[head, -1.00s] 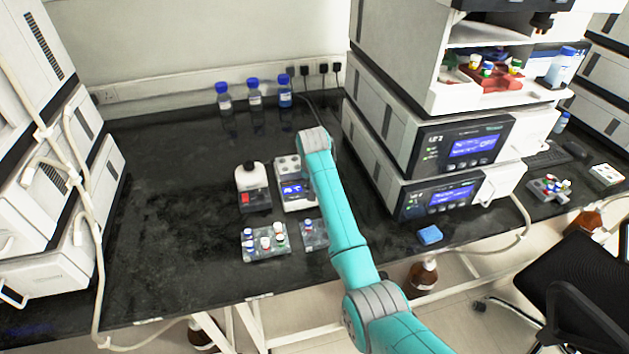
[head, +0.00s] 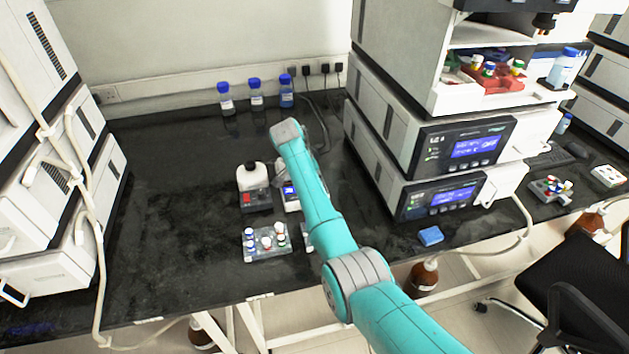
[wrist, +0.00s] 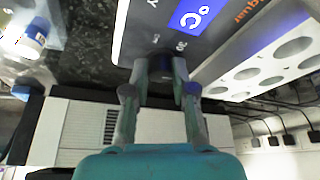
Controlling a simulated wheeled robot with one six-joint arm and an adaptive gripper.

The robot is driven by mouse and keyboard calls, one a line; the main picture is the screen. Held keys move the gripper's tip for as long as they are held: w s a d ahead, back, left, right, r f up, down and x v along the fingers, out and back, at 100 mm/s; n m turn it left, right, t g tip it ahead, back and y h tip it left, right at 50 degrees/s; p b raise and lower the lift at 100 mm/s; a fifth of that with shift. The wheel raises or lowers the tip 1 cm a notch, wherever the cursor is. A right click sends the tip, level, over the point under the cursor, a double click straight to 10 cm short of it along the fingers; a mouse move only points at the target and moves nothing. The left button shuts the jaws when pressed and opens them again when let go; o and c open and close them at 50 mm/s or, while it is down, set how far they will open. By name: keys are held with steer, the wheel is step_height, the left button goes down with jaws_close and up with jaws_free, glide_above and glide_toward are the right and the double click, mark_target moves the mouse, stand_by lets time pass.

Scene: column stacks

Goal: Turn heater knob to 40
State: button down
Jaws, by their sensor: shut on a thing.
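In the head view the heater (head: 290,199) is mostly hidden behind my arm. My gripper (wrist: 161,68) is at the panel's edge in the wrist view, its two fingers shut on the small dark knob (wrist: 168,64). The knob is mostly covered by the fingers, so its pointer setting cannot be told. The head view does not show my fingertips.
A white-and-black device (head: 253,184) stands close left of the heater. A vial rack (head: 267,243) is in front. Stacked instruments (head: 435,150) stand to the right, blue-capped bottles (head: 256,96) at the back. The bench's left part is clear.

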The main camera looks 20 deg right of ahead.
steer(key=shift+m+g, duration=0.3)
steer(key=shift+m, duration=0.4)
steer(key=shift+f, duration=0.1)
steer(key=c, duration=0.9)
jaws_free()
steer(key=shift+c, duration=0.2)
steer(key=v, duration=1.2)
steer(key=shift+a, duration=0.1)
